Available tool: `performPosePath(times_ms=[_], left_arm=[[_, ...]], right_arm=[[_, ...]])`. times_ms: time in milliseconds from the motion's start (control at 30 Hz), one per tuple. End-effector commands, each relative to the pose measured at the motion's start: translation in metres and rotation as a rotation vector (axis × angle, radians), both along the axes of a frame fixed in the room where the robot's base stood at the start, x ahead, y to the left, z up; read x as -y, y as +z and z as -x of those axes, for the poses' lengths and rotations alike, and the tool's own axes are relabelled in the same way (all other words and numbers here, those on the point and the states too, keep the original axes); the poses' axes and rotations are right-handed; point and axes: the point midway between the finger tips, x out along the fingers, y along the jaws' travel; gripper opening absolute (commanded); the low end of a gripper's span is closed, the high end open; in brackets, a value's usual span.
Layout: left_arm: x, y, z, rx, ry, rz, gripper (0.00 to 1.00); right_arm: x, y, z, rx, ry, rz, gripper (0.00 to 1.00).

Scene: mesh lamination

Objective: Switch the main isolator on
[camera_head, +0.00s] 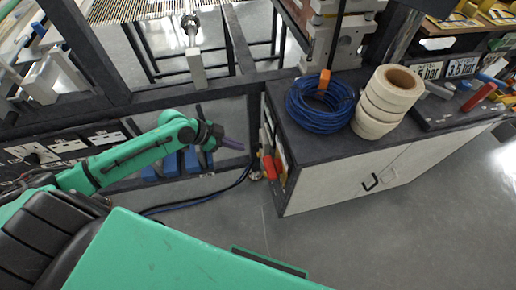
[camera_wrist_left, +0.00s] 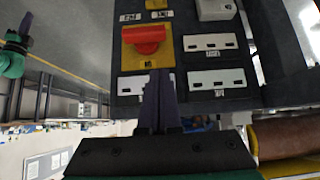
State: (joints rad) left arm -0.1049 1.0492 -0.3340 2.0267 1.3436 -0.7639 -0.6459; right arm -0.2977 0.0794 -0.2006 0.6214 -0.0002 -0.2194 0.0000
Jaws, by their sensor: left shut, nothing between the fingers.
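The main isolator shows in the left wrist view as a red handle (camera_wrist_left: 144,36) on a yellow plate (camera_wrist_left: 131,58), set in a dark panel. Its red handle lies crosswise in that picture. In the head view a red part (camera_head: 269,167) shows on the cabinet's left side, seen edge-on. My left gripper (camera_head: 234,144) is shut and empty, pointing at that side. A green arm with a purple tip (camera_wrist_left: 26,22) shows at the left wrist view's edge, probably my right one.
The panel also carries white label plates (camera_wrist_left: 210,42) and a grey box (camera_wrist_left: 215,9). On the cabinet top (camera_head: 300,130) lie a blue cable coil (camera_head: 320,105) and a stack of cream rolls (camera_head: 386,100). Dark cables run along the floor left of the cabinet.

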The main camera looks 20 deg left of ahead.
Motion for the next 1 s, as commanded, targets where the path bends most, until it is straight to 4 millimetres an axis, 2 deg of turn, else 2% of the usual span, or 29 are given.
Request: performPosePath(times_ms=[300,467,900,1000], left_arm=[[0.004,0.003,0.002,0.000,-0.015,0.007,0.00],[0.011,-0.005,-0.004,0.001,-0.011,0.011,0.00],[0.067,-0.070,-0.038,0.001,-0.013,0.009,0.00],[0.064,-0.090,-0.036,-0.001,-0.011,0.007,0.00]], right_arm=[[0.000,0.000,0.003,-0.005,0.000,0.000,0.00],[0.000,0.000,0.004,-0.007,-0.001,0.000,0.00],[0.001,0.003,0.003,-0.006,-0.001,0.001,0.00],[0.001,0.003,0.003,-0.006,-0.001,0.001,0.00]])
